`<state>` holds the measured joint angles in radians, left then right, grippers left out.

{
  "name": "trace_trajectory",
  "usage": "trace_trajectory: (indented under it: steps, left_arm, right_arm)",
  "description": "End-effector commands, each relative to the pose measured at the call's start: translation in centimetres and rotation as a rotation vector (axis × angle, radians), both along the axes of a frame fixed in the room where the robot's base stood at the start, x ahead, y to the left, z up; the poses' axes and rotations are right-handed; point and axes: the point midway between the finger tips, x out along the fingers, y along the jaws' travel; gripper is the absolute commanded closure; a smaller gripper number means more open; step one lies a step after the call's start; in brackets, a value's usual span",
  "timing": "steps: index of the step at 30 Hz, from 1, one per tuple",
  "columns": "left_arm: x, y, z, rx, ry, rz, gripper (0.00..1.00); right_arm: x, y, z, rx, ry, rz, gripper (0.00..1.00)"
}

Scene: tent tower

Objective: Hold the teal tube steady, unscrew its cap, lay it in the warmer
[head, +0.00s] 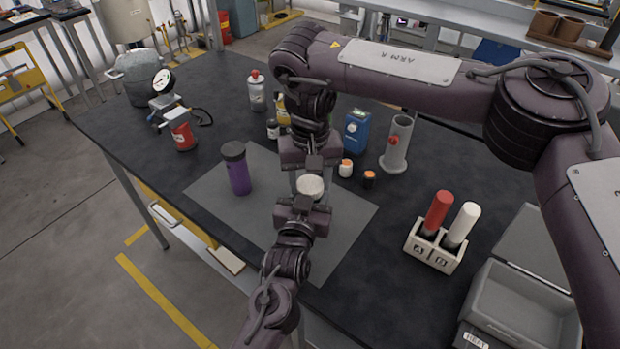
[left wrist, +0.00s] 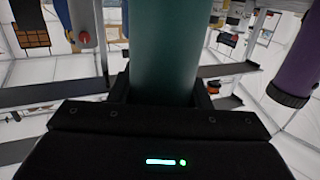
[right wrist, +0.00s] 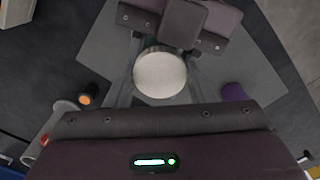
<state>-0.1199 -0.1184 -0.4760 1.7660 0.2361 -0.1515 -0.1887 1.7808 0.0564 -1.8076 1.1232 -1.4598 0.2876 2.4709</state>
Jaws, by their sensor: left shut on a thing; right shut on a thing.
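The teal tube (left wrist: 165,45) stands upright between the fingers of my left gripper (head: 303,205), which is shut on it. Its pale, round cap (right wrist: 160,73) lies between the fingers of my right gripper (right wrist: 160,85), which comes down from above and is shut on it. In the head view the cap (head: 310,186) shows between the two grippers, and the tube's body is mostly hidden. I cannot tell how far the cap is turned. The warmer (head: 520,310) is a grey box marked HEAT at the lower right, with its lid (head: 530,245) open.
A purple tube (head: 238,174) with a dark lid stands left of my grippers on the grey mat (head: 345,225). A rack (head: 435,247) marked A and B holds a red and a white tube, between mat and warmer. Small bottles and a grey cylinder (head: 397,145) stand behind.

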Motion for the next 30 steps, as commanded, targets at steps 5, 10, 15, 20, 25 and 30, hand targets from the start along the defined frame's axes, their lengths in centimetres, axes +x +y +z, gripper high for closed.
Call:
trace_trajectory:
  steps: [5,10,15,20,25,30]
  left_arm:
    - [0.02,0.03,0.07,0.000,-0.002,0.001,1.00]
    - [0.02,0.03,0.07,0.000,-0.001,0.001,1.00]
    - [0.02,0.04,0.07,0.000,-0.001,0.001,1.00]
    - [0.02,0.05,0.06,0.000,-0.001,0.001,1.00]
    - [0.01,0.00,0.07,0.000,-0.001,0.000,1.00]
    - [0.00,-0.07,0.08,0.000,-0.001,-0.002,1.00]
  right_arm:
    - [0.02,-0.04,0.03,-0.001,0.000,0.143,0.78]
    - [0.02,-0.06,0.04,0.000,0.000,0.290,0.78]
    - [0.02,-0.07,0.04,0.000,0.000,0.299,0.78]
    - [0.02,-0.07,0.04,-0.001,-0.001,0.297,0.43]
    - [-0.01,-0.02,0.04,0.001,0.000,0.297,0.29]
    - [-0.08,0.10,0.03,0.002,0.001,0.299,0.29]
